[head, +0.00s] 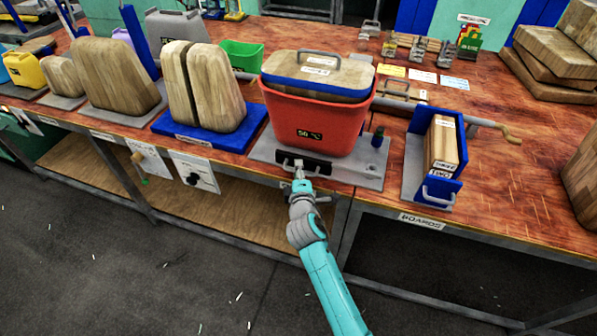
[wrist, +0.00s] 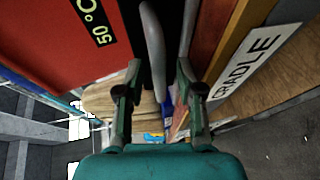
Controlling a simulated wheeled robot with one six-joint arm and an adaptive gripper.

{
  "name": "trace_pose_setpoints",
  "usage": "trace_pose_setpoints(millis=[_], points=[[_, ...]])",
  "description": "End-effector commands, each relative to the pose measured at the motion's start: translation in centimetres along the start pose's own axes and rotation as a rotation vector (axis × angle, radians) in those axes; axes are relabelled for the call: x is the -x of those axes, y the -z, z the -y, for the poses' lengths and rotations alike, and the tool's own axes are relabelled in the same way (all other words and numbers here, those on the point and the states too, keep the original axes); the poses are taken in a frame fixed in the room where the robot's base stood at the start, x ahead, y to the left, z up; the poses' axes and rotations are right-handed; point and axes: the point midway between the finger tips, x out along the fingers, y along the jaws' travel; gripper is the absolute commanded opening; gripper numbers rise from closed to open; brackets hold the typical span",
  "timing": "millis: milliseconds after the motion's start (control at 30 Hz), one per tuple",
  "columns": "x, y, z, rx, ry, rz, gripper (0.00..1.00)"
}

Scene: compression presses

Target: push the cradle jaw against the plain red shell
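The plain red shell (head: 314,128) stands upright in the grey cradle (head: 372,165), with a "50 °C" label on its front. Its side fills the upper left of the wrist view (wrist: 50,45). The black cradle jaw (head: 318,166) sits low at the shell's front. Whether it touches the shell I cannot tell. My gripper (head: 299,172) is in front of the jaw, at its small grey handle. In the wrist view, my fingers (wrist: 158,72) are apart, and the curved grey handle (wrist: 153,45) lies between them with visible gaps.
A wood lid (head: 318,78) with a handle sits on the shell. A blue board holder (head: 447,192) stands right, and a blue base (head: 238,138) with wooden blocks left. A "CRADLE" sign (wrist: 250,58) is on the bench edge. The floor in front is clear.

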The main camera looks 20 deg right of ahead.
Motion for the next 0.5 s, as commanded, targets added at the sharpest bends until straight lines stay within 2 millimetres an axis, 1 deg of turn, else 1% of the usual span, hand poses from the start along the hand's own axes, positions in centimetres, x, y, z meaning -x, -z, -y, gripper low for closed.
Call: trace_pose_setpoints(millis=[100,133,167,200,267,500], points=[[0.02,-0.01,0.01,0.000,0.000,0.000,0.37],[0.02,-0.01,0.01,0.000,0.000,0.000,0.32],[0.02,-0.01,0.01,0.000,0.000,0.000,0.24],[0.02,-0.01,0.01,0.000,0.000,0.000,0.14],[0.02,-0.01,0.01,0.000,0.000,0.000,0.00],[-0.25,-0.12,-0.06,0.000,0.000,0.001,0.00]])
